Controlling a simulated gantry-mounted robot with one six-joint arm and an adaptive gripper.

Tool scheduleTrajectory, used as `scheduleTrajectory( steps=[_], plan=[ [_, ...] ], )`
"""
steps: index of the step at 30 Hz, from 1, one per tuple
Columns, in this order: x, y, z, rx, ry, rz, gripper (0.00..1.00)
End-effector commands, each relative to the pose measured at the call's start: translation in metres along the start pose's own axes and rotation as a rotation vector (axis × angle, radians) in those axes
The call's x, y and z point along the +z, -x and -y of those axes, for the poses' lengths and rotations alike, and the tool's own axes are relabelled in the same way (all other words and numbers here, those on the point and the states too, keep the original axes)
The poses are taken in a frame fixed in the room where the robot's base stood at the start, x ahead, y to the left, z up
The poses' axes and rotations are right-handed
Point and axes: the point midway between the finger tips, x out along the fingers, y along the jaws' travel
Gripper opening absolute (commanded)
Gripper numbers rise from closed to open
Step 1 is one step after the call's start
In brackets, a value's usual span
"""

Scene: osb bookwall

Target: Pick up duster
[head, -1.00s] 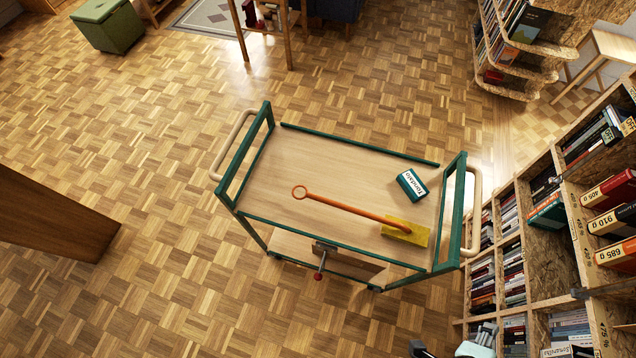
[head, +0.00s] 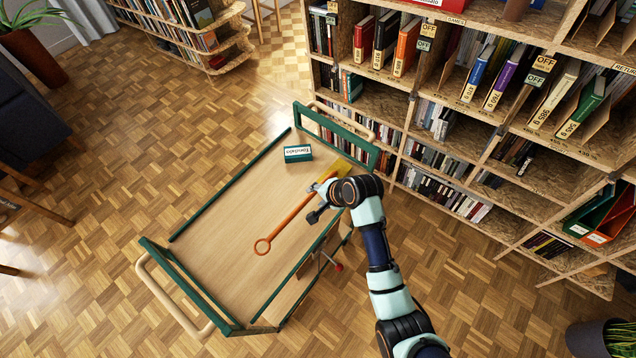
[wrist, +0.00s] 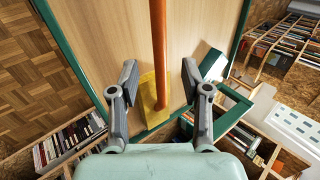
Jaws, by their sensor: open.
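The duster, with an orange handle (head: 284,226) ending in a ring and a yellow head (head: 341,168), lies on the wooden top of the green-framed cart (head: 235,225). In the wrist view the orange handle (wrist: 158,45) runs up the middle and the yellow head (wrist: 152,98) shows between the fingers. My gripper (head: 316,201) is over the cart near the head end of the duster. In the wrist view my gripper (wrist: 158,88) is open, with one finger on each side of the duster and nothing held. My arm partly hides the yellow head in the head view.
A green and white box (head: 298,153) lies on the cart top beyond the duster. The cart's raised end frame (head: 335,135) stands close to the yellow head. Tall bookshelves (head: 440,120) are just behind. The cart's near-left top is clear.

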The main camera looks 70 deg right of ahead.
Motion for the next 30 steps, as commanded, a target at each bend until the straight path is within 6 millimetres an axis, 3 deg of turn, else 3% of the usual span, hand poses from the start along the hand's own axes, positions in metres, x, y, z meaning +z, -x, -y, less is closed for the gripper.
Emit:
scheduleTrajectory(
  steps=[1,6,14,22,30],
  plan=[
    [0.001,-0.009,-0.001,0.000,0.002,0.001,0.47],
    [0.001,-0.018,-0.001,0.001,0.002,0.001,0.47],
    [0.002,-0.061,-0.002,0.001,0.004,0.001,0.47],
    [0.002,-0.063,-0.001,0.000,0.004,-0.001,0.47],
    [0.002,-0.063,-0.001,0.000,0.004,0.000,0.03]
  ],
)
